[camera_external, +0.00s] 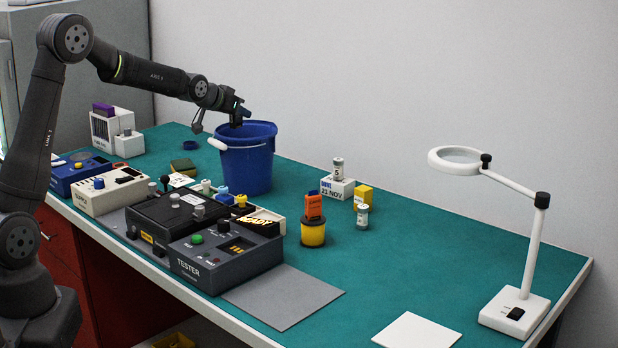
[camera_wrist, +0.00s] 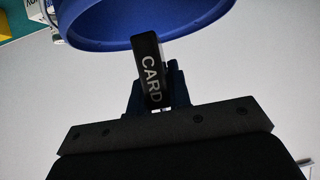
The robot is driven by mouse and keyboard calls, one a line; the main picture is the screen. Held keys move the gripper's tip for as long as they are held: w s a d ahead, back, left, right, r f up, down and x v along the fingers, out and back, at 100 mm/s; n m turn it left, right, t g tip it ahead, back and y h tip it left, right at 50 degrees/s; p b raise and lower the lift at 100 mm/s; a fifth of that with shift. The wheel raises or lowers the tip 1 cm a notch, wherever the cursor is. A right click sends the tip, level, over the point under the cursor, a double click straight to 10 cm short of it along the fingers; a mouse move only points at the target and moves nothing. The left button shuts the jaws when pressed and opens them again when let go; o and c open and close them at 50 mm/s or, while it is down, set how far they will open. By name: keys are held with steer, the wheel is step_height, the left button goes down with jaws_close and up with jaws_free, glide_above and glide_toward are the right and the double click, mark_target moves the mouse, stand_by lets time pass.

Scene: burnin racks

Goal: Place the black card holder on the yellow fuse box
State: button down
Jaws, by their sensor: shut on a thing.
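My gripper (camera_external: 237,118) is at the rim of the blue bucket in the external view. In the wrist view my gripper (camera_wrist: 156,90) is shut on the black card holder (camera_wrist: 151,72), a narrow black block with "CARD" in white letters. The card holder is hard to make out in the external view. A small yellow box (camera_external: 364,195), which looks like the yellow fuse box, stands on the green bench right of the white "21 NOV" block. Its label is too small to read. It is well to the right of my gripper and apart from it.
The blue bucket (camera_external: 246,160) stands just below my gripper. A white block (camera_external: 337,188) bearing a small cylinder and a silver cylinder (camera_external: 362,216) stand close to the yellow box. A yellow pot (camera_external: 313,234) holds an orange item. A magnifier lamp (camera_external: 514,309) is at right.

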steer(key=s+d+f+m+g+h, duration=0.1)
steer(key=s+d+m+g+h, duration=0.15)
steer(key=s+d, duration=1.25)
steer(key=s+d+f+m+g+h, duration=0.1)
steer(key=s+d+m+g, duration=0.15)
steer(key=s+d, duration=1.2)
glide_above(361, 198)
steer(key=w+d, duration=0.2)
steer(key=w, duration=0.1)
step_height(361, 198, down, 7)
steer(key=shift+s+r, duration=0.1)
steer(key=shift+r, duration=0.1)
steer(key=shift+f, duration=1.9)
steer(key=shift+f, duration=0.1)
steer(key=c, duration=1.7)
jaws_free()
steer(key=shift+f, duration=0.1)
steer(key=shift+c, duration=0.2)
steer(key=o, duration=0.4)
